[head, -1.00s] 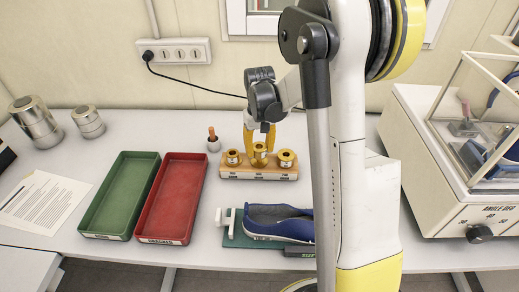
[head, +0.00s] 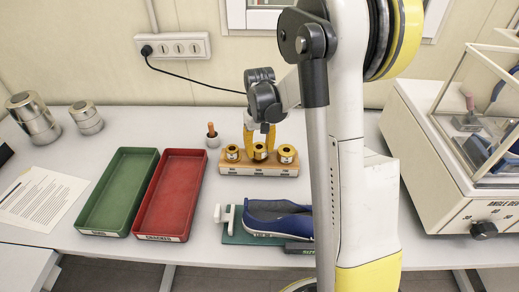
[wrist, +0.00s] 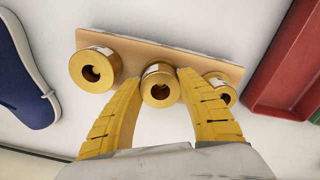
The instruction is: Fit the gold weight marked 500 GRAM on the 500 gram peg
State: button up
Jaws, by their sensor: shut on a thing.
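My gripper (head: 260,143) points down over the wooden peg block (head: 257,171), its yellow fingers around the middle gold weight (head: 259,152). In the wrist view the fingers are on both sides of that weight (wrist: 160,86), which stands upright over the middle of the block. Whether it rests fully on the block is hard to tell. Two more gold weights stand on the block, one at the left end (head: 232,154) and one at the right end (head: 287,154). Their labels are too small to read.
A red tray (head: 168,234) and a green tray (head: 102,228) lie left of the block. A blue shoe (head: 278,219) lies in front. A glass-sided machine (head: 440,150) stands at right.

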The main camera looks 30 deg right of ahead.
jog(key=shift+f+b, duration=0.4)
jog(key=shift+f, duration=0.15)
jog(key=o, duration=1.4)
jog(key=shift+r, duration=0.1)
jog(key=shift+r, duration=0.1)
notch_tip(320, 180, up, 12)
jog(key=shift+f, duration=0.1)
